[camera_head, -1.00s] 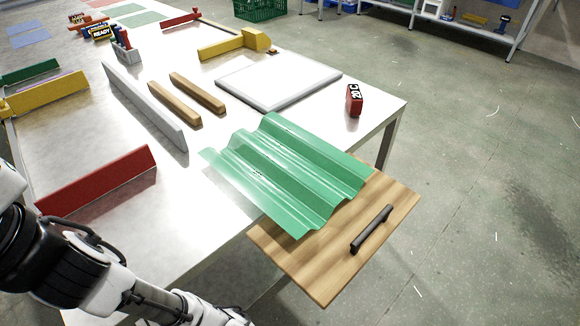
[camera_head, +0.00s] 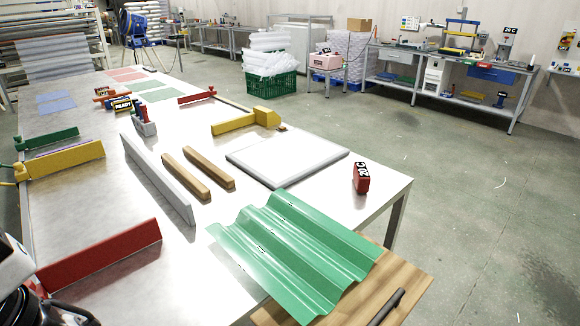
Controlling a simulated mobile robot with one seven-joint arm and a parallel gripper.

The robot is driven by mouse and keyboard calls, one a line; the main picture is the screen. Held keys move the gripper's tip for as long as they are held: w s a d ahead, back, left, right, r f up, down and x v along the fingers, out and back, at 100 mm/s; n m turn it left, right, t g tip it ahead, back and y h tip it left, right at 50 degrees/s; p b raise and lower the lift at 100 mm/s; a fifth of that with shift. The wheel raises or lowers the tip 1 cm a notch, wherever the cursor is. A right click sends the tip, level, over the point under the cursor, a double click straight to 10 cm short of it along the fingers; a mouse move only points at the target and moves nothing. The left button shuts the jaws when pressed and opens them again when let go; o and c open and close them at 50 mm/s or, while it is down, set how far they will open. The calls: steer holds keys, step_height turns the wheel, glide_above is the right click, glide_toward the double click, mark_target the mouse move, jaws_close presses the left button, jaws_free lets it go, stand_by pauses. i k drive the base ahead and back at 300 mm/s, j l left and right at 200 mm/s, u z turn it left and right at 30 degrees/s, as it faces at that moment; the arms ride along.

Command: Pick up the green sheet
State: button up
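The green corrugated sheet (camera_head: 295,250) lies at the near right end of the metal table (camera_head: 205,235). Its near part rests over a wooden board (camera_head: 405,275) with a dark bar handle (camera_head: 387,307). The sheet looks flat-lying, with its ridges running from upper left to lower right. Part of my arm shows at the lower left edge, apart from the sheet. My gripper is not in view.
A white-grey slab (camera_head: 287,155) lies behind the sheet, with a red block (camera_head: 361,177) to its right. Two wooden bars (camera_head: 208,167), a long grey bar (camera_head: 155,172) and a red bar (camera_head: 105,255) lie to the left. Open floor is at the right.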

mark_target(303, 259)
steer(key=i+l+u, duration=0.1)
steer(key=l+u, duration=0.15)
steer(key=u, duration=0.15)
steer(key=i+l+u, duration=0.1)
steer(key=l+u, duration=0.15)
steer(key=u, duration=0.2)
